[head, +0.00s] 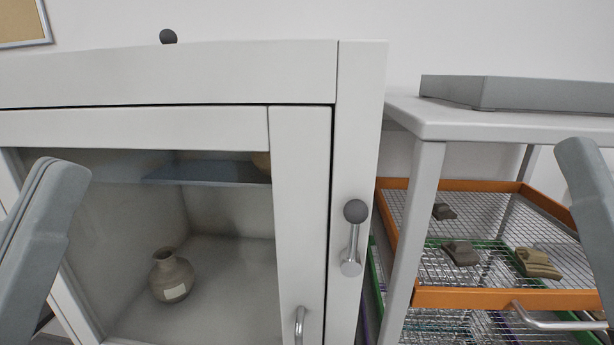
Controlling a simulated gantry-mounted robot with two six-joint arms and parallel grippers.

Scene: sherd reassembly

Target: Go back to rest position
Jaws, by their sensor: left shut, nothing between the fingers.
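My left gripper (66,172) shows at the left edge as a grey shape pointing up, in front of the glass-fronted cabinet. It is shut and holds nothing.
The white cabinet (300,200) holds a small tan jar (172,276) with a pale label. Beside it, a white rack (425,200) holds an orange-framed mesh tray (460,298) with several sherds (461,253). A grey flat box (540,94) lies on top.

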